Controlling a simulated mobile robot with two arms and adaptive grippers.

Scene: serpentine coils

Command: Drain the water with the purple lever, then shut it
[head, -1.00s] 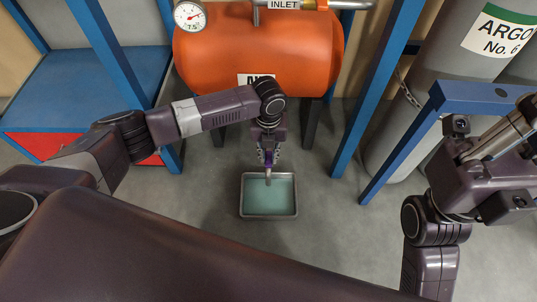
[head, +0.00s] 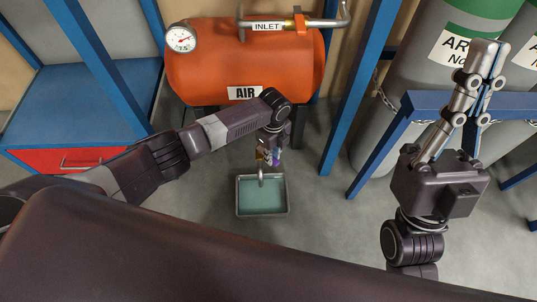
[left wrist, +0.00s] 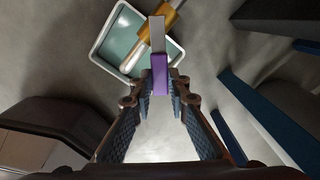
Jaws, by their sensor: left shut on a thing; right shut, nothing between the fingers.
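The purple lever (left wrist: 160,75) sticks out from a brass valve (left wrist: 174,20) in the left wrist view. My left gripper (left wrist: 158,90) is shut on the lever's purple end; in the head view the gripper (head: 270,158) hangs below the orange tank (head: 245,68). The gripper and arm hide most of the valve there. A metal spout (head: 261,176) points down over a grey tray (head: 237,200) holding pale green water. I cannot tell whether water is flowing. My right gripper (head: 488,50) is shut and empty, raised at the right, away from the tank.
A pressure gauge (head: 181,38) and an inlet pipe (head: 325,22) sit on the tank. A blue bench (head: 85,95) stands left. Blue frame posts (head: 357,90) and grey argon cylinders (head: 425,70) stand right. The floor around the tray is clear.

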